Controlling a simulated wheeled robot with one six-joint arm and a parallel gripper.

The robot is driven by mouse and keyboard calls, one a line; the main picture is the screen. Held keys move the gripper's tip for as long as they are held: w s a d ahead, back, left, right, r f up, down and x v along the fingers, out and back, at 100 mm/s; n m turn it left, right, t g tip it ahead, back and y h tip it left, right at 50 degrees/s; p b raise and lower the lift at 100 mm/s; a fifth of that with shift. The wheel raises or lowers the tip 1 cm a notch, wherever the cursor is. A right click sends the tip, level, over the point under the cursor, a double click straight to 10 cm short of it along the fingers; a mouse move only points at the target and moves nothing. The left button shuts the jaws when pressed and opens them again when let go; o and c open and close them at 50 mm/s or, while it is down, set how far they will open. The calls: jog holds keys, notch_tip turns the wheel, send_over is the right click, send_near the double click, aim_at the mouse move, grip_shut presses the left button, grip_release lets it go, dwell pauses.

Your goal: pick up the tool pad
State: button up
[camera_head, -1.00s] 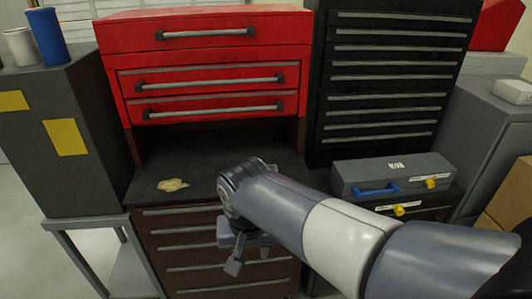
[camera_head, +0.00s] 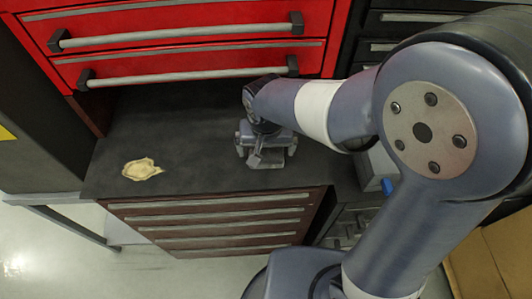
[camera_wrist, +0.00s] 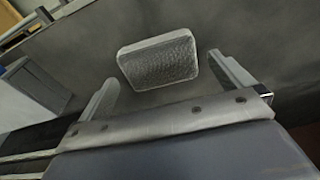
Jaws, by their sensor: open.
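A grey, textured pad with rounded corners, which I take to be the tool pad (camera_wrist: 158,63), lies on the dark worktop in the wrist view. My gripper (camera_wrist: 161,68) is open, with one finger to the left and one to the right of the pad in that picture. No contact with the pad shows. In the head view my gripper (camera_head: 266,157) is low over the worktop, near its front edge.
A crumpled tan cloth-like thing (camera_head: 142,169) lies on the worktop (camera_head: 190,165) to the left. Red drawers with bar handles (camera_head: 190,38) stand above the back. Brown drawers (camera_head: 215,222) are below the front edge. A dark cabinet (camera_head: 35,120) stands left.

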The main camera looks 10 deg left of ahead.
aim_at(266, 154)
jog(key=shift+f, duration=0.6)
jog(key=shift+c, duration=0.2)
jog(key=c, duration=0.9)
jog(key=shift+o, duration=0.2)
notch_tip(266, 154, up, 10)
jog(key=shift+b, duration=0.3)
jog(key=o, duration=0.5)
jog(key=shift+c, duration=0.2)
jog(key=c, duration=0.4)
